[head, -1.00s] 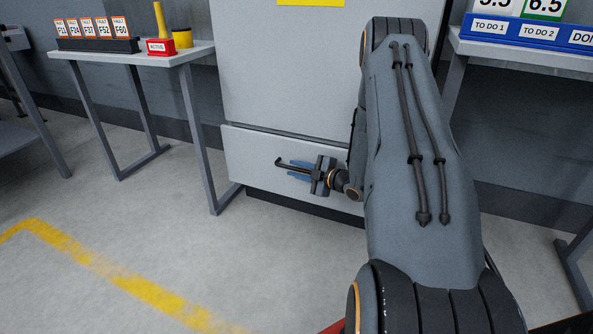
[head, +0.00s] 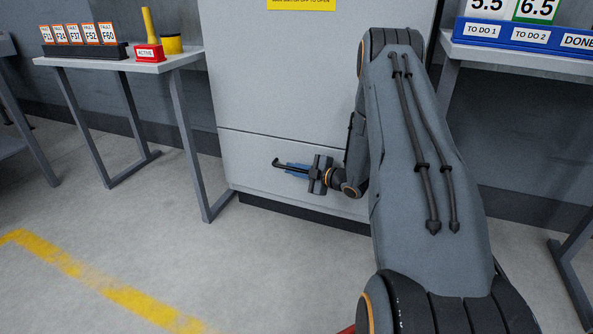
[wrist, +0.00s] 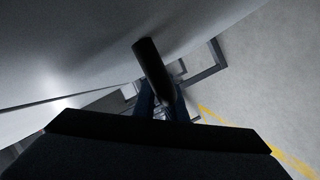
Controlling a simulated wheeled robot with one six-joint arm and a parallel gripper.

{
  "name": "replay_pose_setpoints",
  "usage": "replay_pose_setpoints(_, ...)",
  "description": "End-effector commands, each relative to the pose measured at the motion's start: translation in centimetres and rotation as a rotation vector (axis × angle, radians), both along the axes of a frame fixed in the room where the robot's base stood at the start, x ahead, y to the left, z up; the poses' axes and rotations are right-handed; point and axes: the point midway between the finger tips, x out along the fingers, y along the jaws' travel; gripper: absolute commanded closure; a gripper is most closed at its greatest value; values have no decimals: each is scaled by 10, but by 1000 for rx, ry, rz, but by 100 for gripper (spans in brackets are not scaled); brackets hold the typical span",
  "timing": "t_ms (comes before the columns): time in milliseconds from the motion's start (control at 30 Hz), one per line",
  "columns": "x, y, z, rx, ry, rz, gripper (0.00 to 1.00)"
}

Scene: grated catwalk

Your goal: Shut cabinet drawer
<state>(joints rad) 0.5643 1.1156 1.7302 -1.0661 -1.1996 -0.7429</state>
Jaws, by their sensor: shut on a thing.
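The grey cabinet (head: 285,75) stands against the wall in the head view, with a wide drawer (head: 243,160) at its bottom. The drawer front looks flush with the cabinet face, with only a thin seam above it. A black bar handle (head: 280,163) is on the drawer front. My gripper (head: 297,169) is shut on the handle, its blue fingers around the bar. In the wrist view the dark handle (wrist: 150,65) runs between the fingers (wrist: 163,102), close to the pale drawer front (wrist: 75,50). My arm hides the drawer's right end.
Another table (head: 510,55) with blue bins (head: 515,36) stands right. The floor in front is clear, with a yellow line (head: 95,280).

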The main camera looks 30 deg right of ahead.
Motion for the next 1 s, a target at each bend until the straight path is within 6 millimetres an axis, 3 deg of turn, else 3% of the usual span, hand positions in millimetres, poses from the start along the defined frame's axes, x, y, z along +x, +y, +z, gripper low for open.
replay_pose_setpoints(33, 3, -5, 1, -6, -3, -10, 84)
replay_pose_setpoints(133, 3, -4, 1, -5, -3, -9, 70)
replay_pose_setpoints(633, -1, -6, 4, -4, -6, -7, 70)
replay_pose_setpoints(1000, -51, -27, 15, -2, 0, -10, 70)
